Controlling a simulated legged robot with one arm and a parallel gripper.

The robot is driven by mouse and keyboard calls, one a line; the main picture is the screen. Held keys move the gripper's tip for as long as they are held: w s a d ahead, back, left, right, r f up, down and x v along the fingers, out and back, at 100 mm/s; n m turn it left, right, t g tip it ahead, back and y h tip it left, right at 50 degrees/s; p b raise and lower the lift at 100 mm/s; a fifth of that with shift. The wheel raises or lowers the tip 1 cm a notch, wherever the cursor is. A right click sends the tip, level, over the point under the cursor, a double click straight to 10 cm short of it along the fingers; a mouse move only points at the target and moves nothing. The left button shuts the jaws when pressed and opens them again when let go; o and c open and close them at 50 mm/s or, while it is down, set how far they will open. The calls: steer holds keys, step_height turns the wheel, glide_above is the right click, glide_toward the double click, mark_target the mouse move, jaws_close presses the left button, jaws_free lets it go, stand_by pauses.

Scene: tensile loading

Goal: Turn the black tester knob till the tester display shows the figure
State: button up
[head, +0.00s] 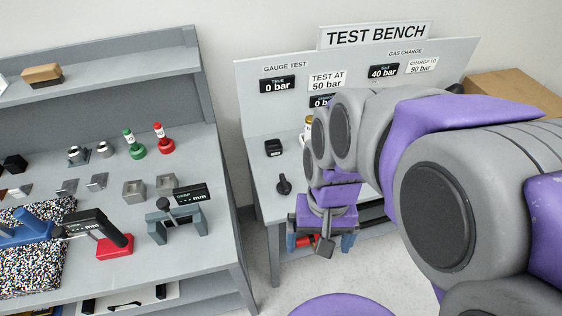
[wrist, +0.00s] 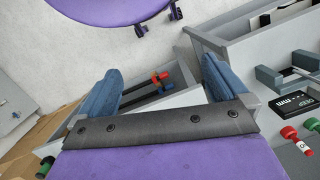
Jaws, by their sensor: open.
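The black knob (head: 284,184) stands on the grey test bench top, near its front left, in the head view. Its pointer-like handle sticks up. A black display (head: 278,85) marked TRUE reads 0 bar on the back panel. A second display (head: 320,101) below the 50 bar sign is partly hidden by my arm; it seems to start with 0. My gripper (head: 323,242) is open, in front of and below the bench edge, to the right of and lower than the knob. In the wrist view my gripper (wrist: 160,80) shows two blue fingers apart with nothing held.
A sign (head: 327,81) reads TEST AT 50 bar. A gas display (head: 384,71) reads 40 bar. A small black box (head: 273,147) sits behind the knob. A crowded grey workbench (head: 215,225) stands left, across a floor gap. My arm covers the test bench's right side.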

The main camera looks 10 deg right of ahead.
steer(key=w+d+m+y+p, duration=0.15)
steer(key=w+m+p, duration=0.4)
steer(key=w, duration=1.15)
steer(key=m+t+y+p, duration=0.2)
steer(key=m, duration=0.8)
glide_toward(285, 181)
steer(key=shift+n, duration=0.25)
steer(key=b+x, duration=0.1)
steer(key=x, duration=0.8)
steer(key=shift+f+b, duration=0.15)
steer(key=shift+b, duration=0.15)
steer(key=c, duration=0.9)
